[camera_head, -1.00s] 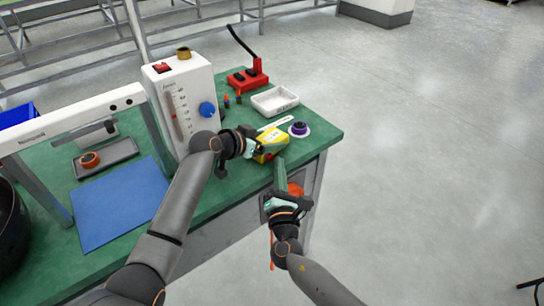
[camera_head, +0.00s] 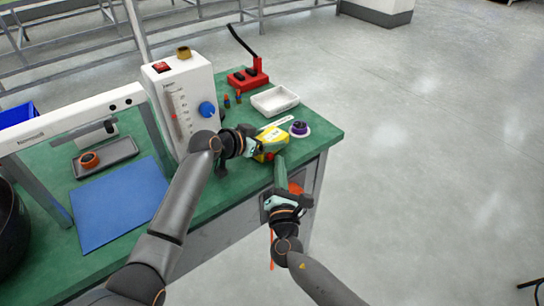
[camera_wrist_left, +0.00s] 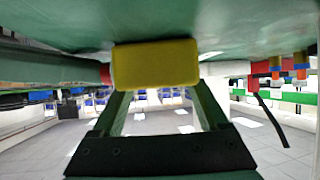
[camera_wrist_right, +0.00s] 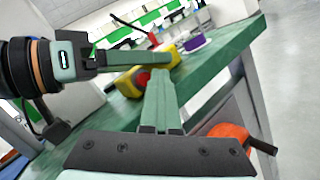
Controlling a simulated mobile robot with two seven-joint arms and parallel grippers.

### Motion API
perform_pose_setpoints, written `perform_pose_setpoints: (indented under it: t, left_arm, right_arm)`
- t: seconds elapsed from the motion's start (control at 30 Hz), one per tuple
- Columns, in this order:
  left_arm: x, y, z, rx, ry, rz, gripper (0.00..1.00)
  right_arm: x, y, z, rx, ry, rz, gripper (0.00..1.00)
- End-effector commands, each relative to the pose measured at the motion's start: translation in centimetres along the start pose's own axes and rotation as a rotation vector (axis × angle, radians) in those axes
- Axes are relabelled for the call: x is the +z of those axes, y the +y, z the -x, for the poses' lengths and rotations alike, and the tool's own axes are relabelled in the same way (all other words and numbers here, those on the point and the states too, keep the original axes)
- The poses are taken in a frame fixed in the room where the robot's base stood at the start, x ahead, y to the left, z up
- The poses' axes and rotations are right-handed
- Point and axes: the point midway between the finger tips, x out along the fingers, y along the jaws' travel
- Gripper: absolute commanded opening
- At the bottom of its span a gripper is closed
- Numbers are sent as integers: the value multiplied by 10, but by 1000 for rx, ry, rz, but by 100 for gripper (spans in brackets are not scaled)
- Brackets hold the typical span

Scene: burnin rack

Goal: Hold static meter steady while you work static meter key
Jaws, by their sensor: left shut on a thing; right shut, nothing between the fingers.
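The static meter (camera_head: 272,138) is a small yellow box at the table's right front. My left gripper (camera_head: 260,150) is shut on it and holds it at or just above the tabletop; I cannot tell which. In the left wrist view the meter's yellow end (camera_wrist_left: 155,64) sits between the fingertips. The red static meter key (camera_wrist_right: 142,78) is on the side facing my right arm. My right gripper (camera_head: 279,157) is shut and empty, its fingertips right by the key. The right wrist view shows the fingertips partly covering the meter; contact is unclear.
A purple reel on a white disc (camera_head: 299,130), a white tray (camera_head: 275,100) and a red block with a black lever (camera_head: 248,79) stand beyond the meter. A white flow-gauge box (camera_head: 180,95) stands left. An orange thing (camera_wrist_right: 228,130) is below the table edge.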

Motion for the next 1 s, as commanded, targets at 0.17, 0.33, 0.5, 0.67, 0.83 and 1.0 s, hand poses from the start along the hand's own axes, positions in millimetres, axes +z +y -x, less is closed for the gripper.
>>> perform_pose_setpoints:
  t: [0.17,0.33,0.5,0.67,0.83,1.0]
  left_arm:
    - [0,0,0,0,0,0,14]
    - [1,0,0,0,-2,0,14]
    - [1,0,0,1,-3,1,14]
    - [2,0,0,2,-4,1,14]
    - [2,1,0,2,-5,1,14]
    - [2,1,0,2,-6,2,14]
  right_arm:
    - [0,11,5,2,5,-27,0]
    - [-2,12,7,3,8,-26,0]
    - [0,9,12,3,8,-26,0]
    - [9,-1,22,2,6,-25,0]
    - [19,-10,33,2,2,-21,0]
    - [25,-15,40,3,1,-21,0]
